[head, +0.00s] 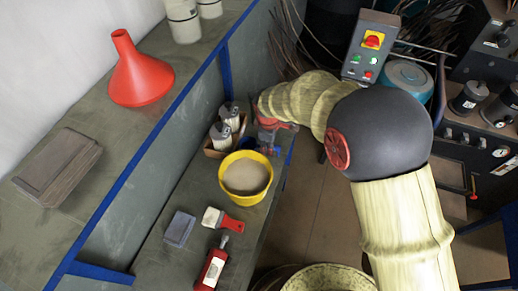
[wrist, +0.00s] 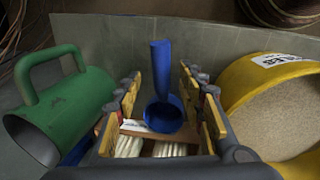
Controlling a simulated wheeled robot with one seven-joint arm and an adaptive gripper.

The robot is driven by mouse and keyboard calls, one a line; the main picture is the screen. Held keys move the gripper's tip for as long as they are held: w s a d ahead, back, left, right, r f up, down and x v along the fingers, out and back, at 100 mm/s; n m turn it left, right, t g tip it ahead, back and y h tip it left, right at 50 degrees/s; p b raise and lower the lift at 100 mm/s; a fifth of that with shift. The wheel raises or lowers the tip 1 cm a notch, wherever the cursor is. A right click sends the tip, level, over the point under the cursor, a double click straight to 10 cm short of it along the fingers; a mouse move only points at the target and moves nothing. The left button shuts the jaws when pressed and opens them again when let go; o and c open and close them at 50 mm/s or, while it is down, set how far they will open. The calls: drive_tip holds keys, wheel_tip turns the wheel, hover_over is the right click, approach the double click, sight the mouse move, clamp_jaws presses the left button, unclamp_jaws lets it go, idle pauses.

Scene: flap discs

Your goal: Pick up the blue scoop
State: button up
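The blue scoop (wrist: 161,70) shows in the wrist view between the two fingers of my gripper (wrist: 163,82). Its handle points away from me and its round cup (wrist: 163,116) is nearer. The fingers are apart, with a visible gap on each side of the scoop. In the head view my gripper (head: 273,135) is low over the bench, behind the yellow bucket. The scoop is not clearly made out there, partly hidden by my gripper.
A red-handled brush (head: 232,224) and red bottle (head: 212,268) lie on the bench.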

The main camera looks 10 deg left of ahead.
drive_tip(key=f, duration=0.2)
drive_tip(key=f+b, duration=0.1)
drive_tip(key=shift+w, duration=0.25)
drive_tip(key=c, duration=0.4)
clamp_jaws()
